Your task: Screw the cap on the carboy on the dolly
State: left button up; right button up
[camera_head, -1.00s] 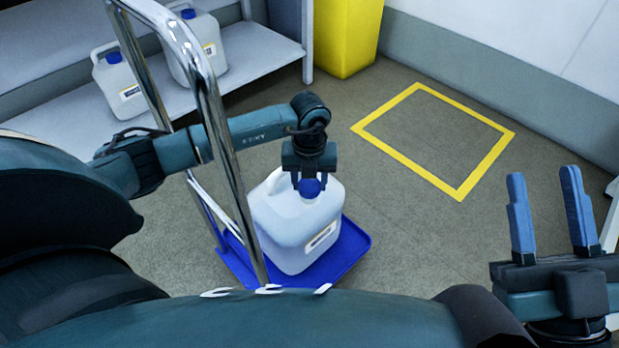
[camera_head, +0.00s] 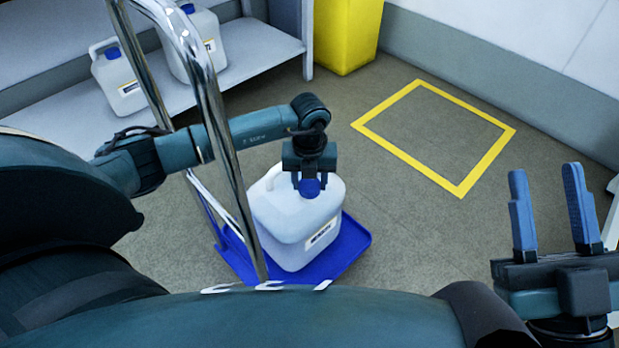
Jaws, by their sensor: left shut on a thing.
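A white carboy (camera_head: 290,220) with a label on its front stands upright on the blue dolly (camera_head: 345,255), which has a tall chrome handle (camera_head: 205,85). A blue cap (camera_head: 309,188) is at the carboy's neck. My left gripper (camera_head: 309,182) points down from above and is shut on the cap. The neck thread is hidden, so I cannot tell how tightly the cap sits. My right gripper (camera_head: 550,210) is open and empty at the lower right, well away from the carboy, fingers pointing up.
Two more white carboys with blue caps, one on the left (camera_head: 118,82) and one beside it (camera_head: 195,45), stand on a grey shelf (camera_head: 255,55). A yellow bin (camera_head: 345,35) is at the back. A yellow-outlined floor square (camera_head: 437,140) is empty.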

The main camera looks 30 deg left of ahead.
pick_arm(q)
jog(key=shift+f, duration=0.2)
jog(key=o, duration=1)
